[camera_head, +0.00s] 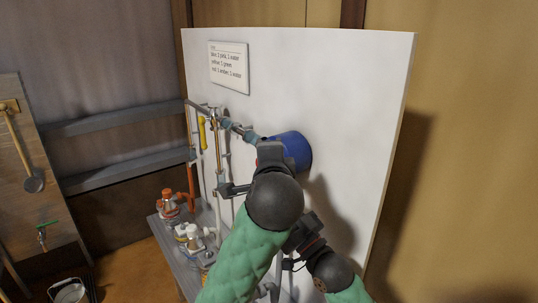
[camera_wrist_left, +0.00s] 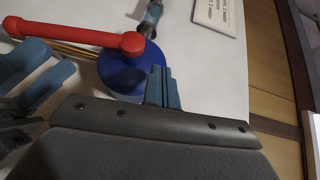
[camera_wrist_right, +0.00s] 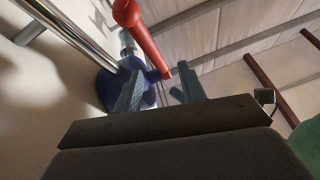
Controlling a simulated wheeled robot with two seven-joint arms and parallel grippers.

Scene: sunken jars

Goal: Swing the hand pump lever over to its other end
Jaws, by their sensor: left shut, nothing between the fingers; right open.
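The hand pump is a blue round body (camera_head: 293,150) on the white panel, partly hidden behind my left wrist. Its red lever (camera_wrist_left: 85,32) shows in the left wrist view, running from the hub over the blue body out to the left. The lever also shows in the right wrist view (camera_wrist_right: 143,38), running from the top down behind my fingers. My left gripper (camera_wrist_left: 161,86) is shut and empty, with its fingertips in front of the blue body, beside the hub. My right gripper (camera_wrist_right: 158,88) is open, with the lever's lower part seen between its fingers; contact cannot be told.
Pipes with a yellow part (camera_head: 202,134) run along the white panel (camera_head: 350,90) left of the pump. A sign (camera_head: 228,67) hangs above. Jars, one with an orange top (camera_head: 168,195), stand on a grey bench below. My two arms are close together before the panel.

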